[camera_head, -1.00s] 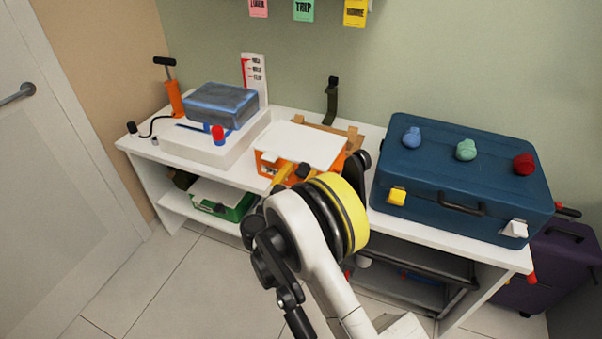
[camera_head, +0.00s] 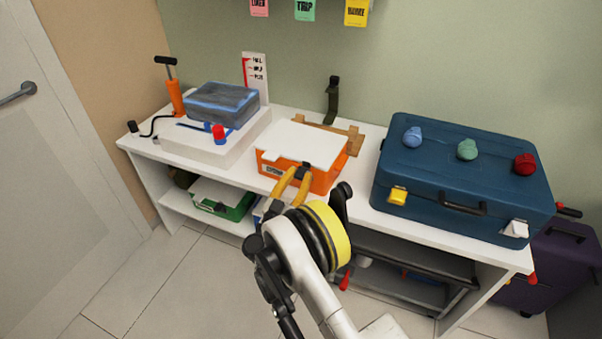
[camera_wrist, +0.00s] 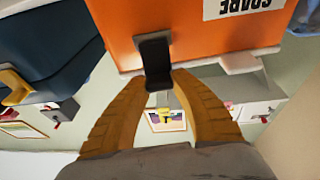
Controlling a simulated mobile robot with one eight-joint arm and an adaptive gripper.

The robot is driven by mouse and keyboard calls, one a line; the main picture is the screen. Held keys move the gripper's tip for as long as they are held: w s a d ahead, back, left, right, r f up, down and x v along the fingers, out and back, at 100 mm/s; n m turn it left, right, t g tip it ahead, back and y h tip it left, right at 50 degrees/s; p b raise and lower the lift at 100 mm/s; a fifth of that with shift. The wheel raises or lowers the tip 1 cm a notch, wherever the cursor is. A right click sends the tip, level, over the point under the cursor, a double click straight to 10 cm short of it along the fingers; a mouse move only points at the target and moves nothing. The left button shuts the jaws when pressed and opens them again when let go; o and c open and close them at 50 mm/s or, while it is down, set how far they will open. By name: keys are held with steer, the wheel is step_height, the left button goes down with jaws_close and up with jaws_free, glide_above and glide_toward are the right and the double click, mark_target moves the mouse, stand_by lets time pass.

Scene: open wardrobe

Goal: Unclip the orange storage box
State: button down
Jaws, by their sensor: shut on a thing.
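The orange storage box (camera_head: 268,168) with a white lid (camera_head: 300,141) stands on the white shelf unit. It also shows in the wrist view (camera_wrist: 200,35), with a white label on its wall. A black clip (camera_wrist: 155,62) sits at the lid's edge on the front and also shows in the head view (camera_head: 307,167). A white clip (camera_wrist: 240,62) beside it sticks out from the edge. My gripper (camera_wrist: 161,80) has its yellow fingers shut on the black clip's end; it also shows in the head view (camera_head: 297,175). I cannot tell whether the black clip is fastened.
A blue suitcase (camera_head: 420,165) stands to the right, close to my arm. A grey-blue packed case (camera_head: 222,103) lies on a white box at left. A wooden piece (camera_head: 352,138) lies behind the orange box. A green box (camera_head: 236,207) is on the lower shelf.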

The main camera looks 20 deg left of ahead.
steer(key=c, duration=1.1)
jaws_free()
steer(key=shift+o, duration=0.2)
steer(key=v, duration=0.7)
steer(key=shift+s, duration=0.3)
